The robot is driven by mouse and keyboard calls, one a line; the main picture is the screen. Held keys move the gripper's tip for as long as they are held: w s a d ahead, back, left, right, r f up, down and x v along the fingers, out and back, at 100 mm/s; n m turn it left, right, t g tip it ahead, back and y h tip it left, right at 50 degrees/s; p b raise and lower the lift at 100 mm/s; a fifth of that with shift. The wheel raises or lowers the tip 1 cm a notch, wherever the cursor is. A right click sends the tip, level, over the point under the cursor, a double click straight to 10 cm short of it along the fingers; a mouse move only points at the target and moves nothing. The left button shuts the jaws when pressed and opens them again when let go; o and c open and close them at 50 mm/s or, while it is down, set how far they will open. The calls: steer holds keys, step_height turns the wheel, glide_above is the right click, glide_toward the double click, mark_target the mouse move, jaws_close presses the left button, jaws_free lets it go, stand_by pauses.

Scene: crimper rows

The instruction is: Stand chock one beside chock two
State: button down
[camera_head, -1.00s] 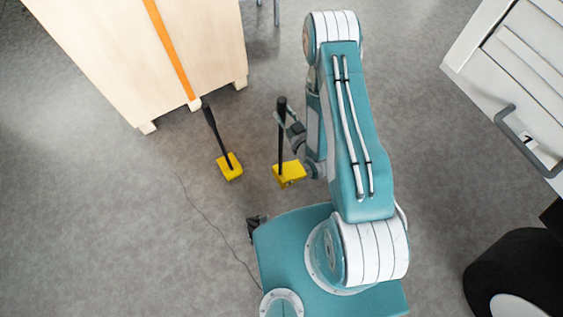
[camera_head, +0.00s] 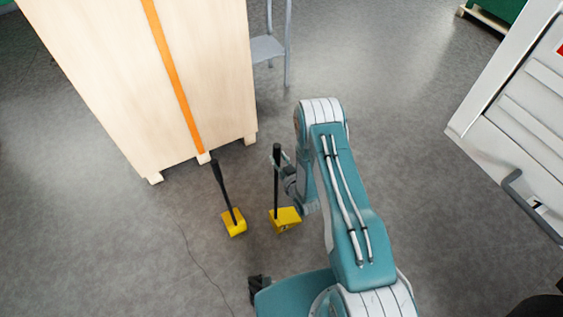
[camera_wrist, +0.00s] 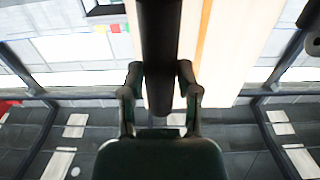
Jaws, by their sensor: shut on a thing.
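Two yellow chocks with long black handles show in the head view. Chock one (camera_head: 284,219) is on the right, its block low and its handle near upright. My gripper (camera_head: 278,162) is shut on its handle near the top. In the wrist view my gripper (camera_wrist: 160,85) has a finger on each side of the black handle of chock one (camera_wrist: 160,40). Chock two (camera_head: 234,223) stands on the floor to the left, its handle leaning up and left. A gap separates the blocks. I cannot tell whether chock one touches the floor.
A large wooden crate (camera_head: 110,80) with an orange strap stands beyond the chocks. A white cabinet (camera_head: 510,120) with a grey handle is at the right. A thin dark cable (camera_head: 203,268) lies on the floor at left. Grey floor around the chocks is free.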

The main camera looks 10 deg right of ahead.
steer(key=w+f, duration=0.2)
steer(key=f, duration=0.1)
steer(key=shift+w+a, duration=0.15)
steer(key=shift+w, duration=0.25)
steer(key=shift+f, duration=1.55)
steer(key=shift+c, duration=1.7)
jaws_free()
steer(key=shift+s+f, duration=0.1)
steer(key=shift+f, duration=0.1)
steer(key=shift+r, duration=0.1)
